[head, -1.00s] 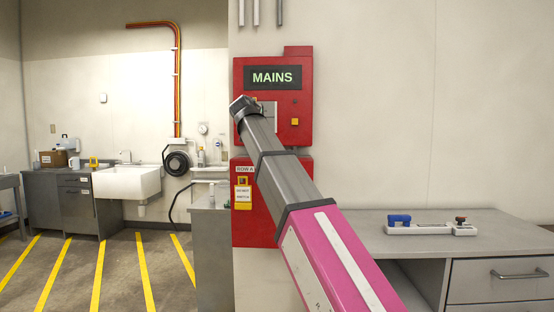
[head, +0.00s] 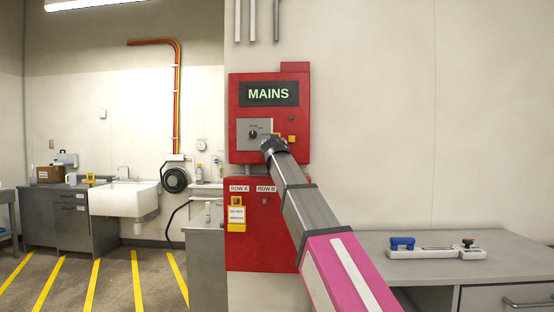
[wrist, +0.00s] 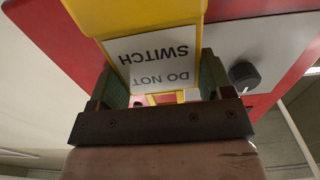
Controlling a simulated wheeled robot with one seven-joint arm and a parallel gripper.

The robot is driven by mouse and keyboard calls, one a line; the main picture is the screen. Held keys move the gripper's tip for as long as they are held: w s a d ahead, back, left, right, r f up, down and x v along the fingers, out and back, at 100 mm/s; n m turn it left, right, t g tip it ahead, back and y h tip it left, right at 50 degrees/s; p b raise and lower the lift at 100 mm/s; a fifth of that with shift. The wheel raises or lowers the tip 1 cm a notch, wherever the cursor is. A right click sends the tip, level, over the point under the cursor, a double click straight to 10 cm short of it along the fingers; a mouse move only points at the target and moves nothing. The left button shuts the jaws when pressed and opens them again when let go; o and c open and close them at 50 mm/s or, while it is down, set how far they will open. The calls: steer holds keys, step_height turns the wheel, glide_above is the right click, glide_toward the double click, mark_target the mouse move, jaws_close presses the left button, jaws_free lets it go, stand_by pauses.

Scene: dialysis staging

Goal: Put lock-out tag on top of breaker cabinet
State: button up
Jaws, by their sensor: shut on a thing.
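The red breaker cabinet (head: 301,120) with the MAINS sign is on the wall, ahead of my arm in the head view. My gripper (head: 272,147) is in front of its grey switch panel, at the lower right of that panel. In the wrist view my gripper (wrist: 162,75) is shut on a yellow lock-out tag (wrist: 135,18), whose white label reads DO NOT SWITCH upside down. In the head view the held tag is mostly or wholly hidden by the gripper. The cabinet's red face (wrist: 235,20) shows behind the tag. The cabinet top is above my gripper.
A black knob (wrist: 243,75) sits on the grey panel, right of the tag. A lower red box (head: 270,240) carries ROW A and ROW B labels, with another yellow tag (head: 237,213) under ROW A. A grey counter (head: 500,245) at right holds a blue-and-white item (head: 402,244).

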steer(key=shift+w+d+f, duration=0.2)
steer(key=shift+d+f, duration=0.15)
steer(key=shift+f, duration=1.9)
steer(key=shift+f, duration=0.1)
steer(key=o, duration=0.9)
steer(key=s, duration=1.2)
steer(key=shift+a, duration=0.25)
